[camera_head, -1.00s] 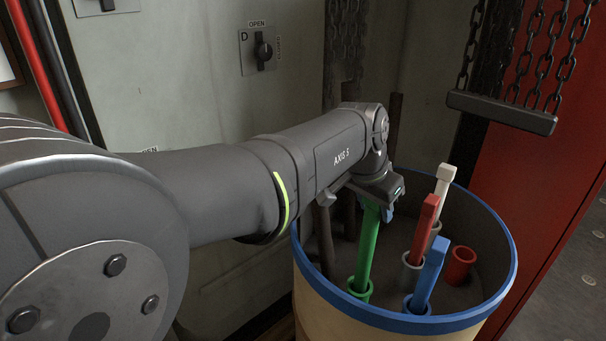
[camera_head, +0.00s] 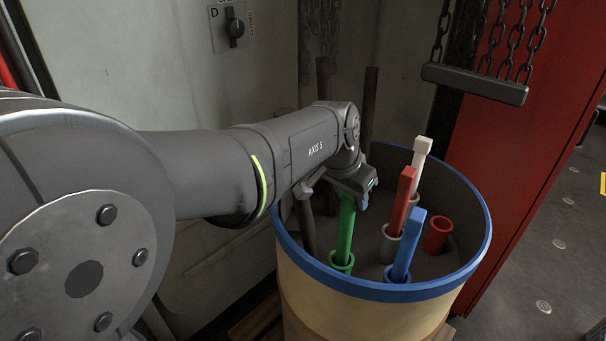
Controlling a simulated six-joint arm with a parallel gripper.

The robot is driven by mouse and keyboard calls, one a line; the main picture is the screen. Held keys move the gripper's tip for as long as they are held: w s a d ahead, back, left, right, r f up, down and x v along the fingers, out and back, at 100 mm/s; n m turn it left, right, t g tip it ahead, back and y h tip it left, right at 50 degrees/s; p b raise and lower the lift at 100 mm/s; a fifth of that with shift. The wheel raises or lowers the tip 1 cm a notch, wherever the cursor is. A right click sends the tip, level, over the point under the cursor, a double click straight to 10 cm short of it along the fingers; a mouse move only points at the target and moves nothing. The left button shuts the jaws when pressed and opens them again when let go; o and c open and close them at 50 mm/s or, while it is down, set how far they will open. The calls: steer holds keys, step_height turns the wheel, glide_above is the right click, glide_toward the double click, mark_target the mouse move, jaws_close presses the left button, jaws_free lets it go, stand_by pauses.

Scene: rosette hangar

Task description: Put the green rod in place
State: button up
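The green rod (camera_head: 346,230) stands nearly upright in the drum (camera_head: 459,288), its lower end inside a green socket (camera_head: 342,262). My gripper (camera_head: 356,197) is at the top of the green rod and hides its upper end. The finger gap is too hidden to show whether they are shut on the rod. A red rod (camera_head: 402,200) leans in a grey socket (camera_head: 389,243). A blue rod (camera_head: 409,244) stands in front of it in a blue-looking socket. A white rod (camera_head: 419,165) stands behind. A red socket (camera_head: 437,235) at the right is empty.
The drum's blue rim (camera_head: 484,235) surrounds the rods and sockets. Dark rods (camera_head: 369,105) stand at its back left. A dark bar (camera_head: 474,83) hangs on chains above the drum's right rear. A red panel (camera_head: 520,130) stands at the right, with a pale wall behind.

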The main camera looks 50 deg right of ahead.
steer(key=o, duration=0.5)
steer(key=v, duration=1.7)
steer(key=shift+r, duration=0.25)
steer(key=x, duration=1.7)
steer(key=shift+f, duration=0.25)
steer(key=shift+r, duration=0.3)
steer(key=shift+a, duration=0.1)
